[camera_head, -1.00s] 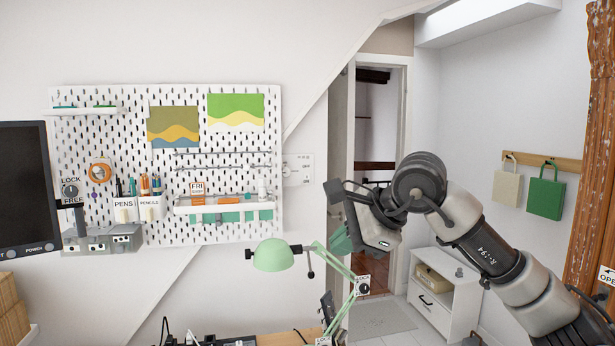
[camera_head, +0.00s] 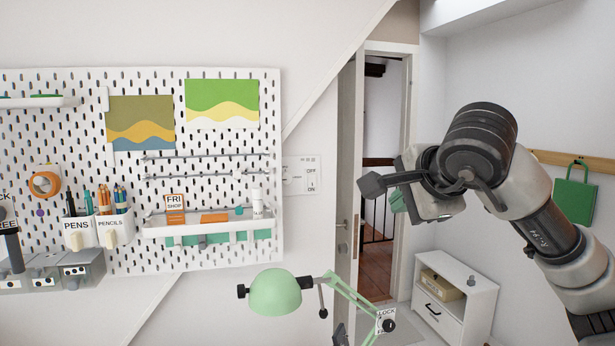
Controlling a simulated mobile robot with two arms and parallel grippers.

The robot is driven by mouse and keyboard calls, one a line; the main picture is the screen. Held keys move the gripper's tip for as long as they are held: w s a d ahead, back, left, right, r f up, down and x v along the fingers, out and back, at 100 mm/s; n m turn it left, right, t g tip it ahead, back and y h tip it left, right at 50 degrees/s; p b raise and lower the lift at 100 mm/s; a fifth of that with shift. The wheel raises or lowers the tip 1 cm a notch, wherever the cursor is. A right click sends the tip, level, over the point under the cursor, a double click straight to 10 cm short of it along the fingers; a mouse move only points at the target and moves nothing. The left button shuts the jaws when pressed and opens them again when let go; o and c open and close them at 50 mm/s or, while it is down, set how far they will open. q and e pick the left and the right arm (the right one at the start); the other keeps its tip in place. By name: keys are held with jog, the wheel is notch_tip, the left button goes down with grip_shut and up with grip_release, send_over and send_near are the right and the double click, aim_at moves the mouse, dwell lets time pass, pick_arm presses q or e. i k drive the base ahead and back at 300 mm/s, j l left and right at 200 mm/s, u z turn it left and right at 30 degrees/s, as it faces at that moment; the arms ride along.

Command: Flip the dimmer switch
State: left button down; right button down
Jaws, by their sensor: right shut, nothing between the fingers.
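The dimmer switch (camera_head: 300,175) is a pale plate on the white wall, just right of the pegboard. It has a small slider at its left and OFF and ON printed at its right; the slider's exact setting is too small to tell. My right gripper (camera_head: 397,201) is in front of the doorway, to the right of the plate and clearly apart from it. Its green fingers are shut and empty, partly hidden behind the wrist. My left gripper is not in view.
The pegboard (camera_head: 120,230) carries a shelf (camera_head: 190,229) and pen cups (camera_head: 80,231). A green desk lamp (camera_head: 276,291) stands below the switch, its arm reaching right. A white cabinet (camera_head: 470,300) stands by the door. The wall around the switch is clear.

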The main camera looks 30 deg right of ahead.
aim_at(311, 178)
jog(key=i+l, duration=0.2)
jog(key=i, duration=0.15)
jog(key=i+l, duration=0.15)
jog(key=i, duration=0.25)
jog(key=i+l, duration=0.2)
jog(key=i, duration=0.15)
